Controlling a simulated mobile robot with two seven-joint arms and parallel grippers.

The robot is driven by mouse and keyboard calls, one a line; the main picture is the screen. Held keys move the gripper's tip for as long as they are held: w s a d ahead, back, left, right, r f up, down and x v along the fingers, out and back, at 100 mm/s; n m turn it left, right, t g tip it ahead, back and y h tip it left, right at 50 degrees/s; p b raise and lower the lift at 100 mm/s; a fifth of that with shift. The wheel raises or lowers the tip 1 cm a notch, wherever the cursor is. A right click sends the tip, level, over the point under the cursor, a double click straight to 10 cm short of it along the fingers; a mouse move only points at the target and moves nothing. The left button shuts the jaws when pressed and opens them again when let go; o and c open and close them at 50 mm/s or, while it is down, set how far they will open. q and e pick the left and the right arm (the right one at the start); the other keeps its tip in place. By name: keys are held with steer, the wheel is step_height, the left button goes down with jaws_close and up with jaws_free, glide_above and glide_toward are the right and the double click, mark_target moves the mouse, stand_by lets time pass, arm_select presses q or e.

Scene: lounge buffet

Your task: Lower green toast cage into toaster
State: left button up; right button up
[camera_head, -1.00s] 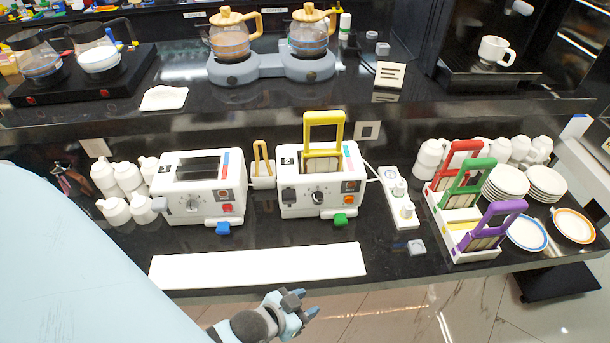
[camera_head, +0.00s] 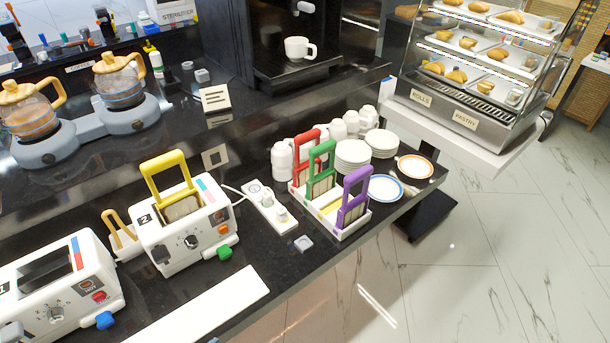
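The green toast cage (camera_head: 321,158) stands upright in the white rack (camera_head: 330,228), between the red cage (camera_head: 303,146) and the purple cage (camera_head: 355,187). Its lower part is partly hidden by the rack and the purple cage. The toaster marked 2 (camera_head: 187,236) stands to the left with a yellow-handled cage (camera_head: 164,171) in its slot and a green lever (camera_head: 224,252) on its front. Another toaster (camera_head: 60,289), with an empty-looking dark slot and a blue lever (camera_head: 105,320), is at the lower left. Neither gripper is clearly in view.
Stacked plates (camera_head: 352,156) and white cups (camera_head: 282,160) stand behind the rack. A long white board (camera_head: 205,310) lies along the counter's front. A pastry case (camera_head: 480,75) is at the upper right.

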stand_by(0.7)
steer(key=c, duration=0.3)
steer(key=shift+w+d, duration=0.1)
